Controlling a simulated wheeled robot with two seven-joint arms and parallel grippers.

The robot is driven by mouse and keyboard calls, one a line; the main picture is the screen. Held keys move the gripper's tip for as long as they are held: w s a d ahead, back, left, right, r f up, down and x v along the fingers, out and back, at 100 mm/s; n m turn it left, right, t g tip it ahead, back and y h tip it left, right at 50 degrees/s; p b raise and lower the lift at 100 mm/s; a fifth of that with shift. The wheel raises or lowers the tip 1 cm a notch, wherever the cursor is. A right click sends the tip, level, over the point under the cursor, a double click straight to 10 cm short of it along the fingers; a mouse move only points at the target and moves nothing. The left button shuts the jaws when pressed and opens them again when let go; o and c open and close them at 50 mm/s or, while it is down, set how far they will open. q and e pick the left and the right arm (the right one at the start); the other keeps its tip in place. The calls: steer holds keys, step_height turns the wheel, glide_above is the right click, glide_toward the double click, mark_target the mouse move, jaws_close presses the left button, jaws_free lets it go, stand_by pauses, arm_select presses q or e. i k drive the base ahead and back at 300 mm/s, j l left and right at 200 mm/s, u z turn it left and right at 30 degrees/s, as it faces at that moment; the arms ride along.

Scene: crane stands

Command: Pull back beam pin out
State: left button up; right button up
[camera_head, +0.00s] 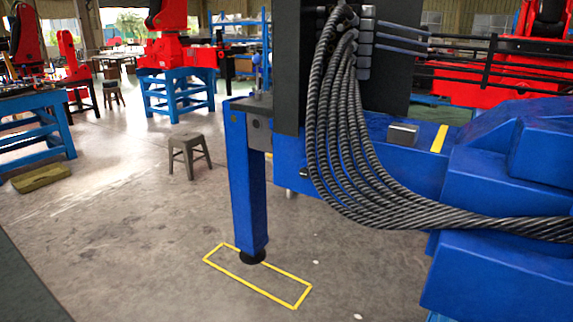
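A blue crane stand has a horizontal beam (360,150) and an upright leg (248,185) at its left end. The leg ends in a black foot (252,257) at the edge of a yellow floor outline (285,302). A small rod with a blue ball knob (257,59) stands above the grey bracket (258,128) at the top of the leg. I cannot tell whether this rod or another small fitting is the back beam pin. Neither of my grippers is in view.
Black hoses (345,150) hang in front of the beam and run right. A dark upright panel (288,65) blocks the view behind. A grey stool (189,154) stands left of the leg. The floor left of the leg is mostly clear.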

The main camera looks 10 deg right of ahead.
mark_target(303, 173)
steer(key=i+j, duration=0.25)
steer(key=i+j+z, duration=0.1)
steer(key=j, duration=0.35)
steer(key=i+j, duration=0.35)
steer(key=i+j+z, duration=0.1)
steer(key=j, duration=0.3)
steer(key=i+j, duration=0.3)
steer(key=j+z, duration=0.05)
steer(key=j, duration=0.05)
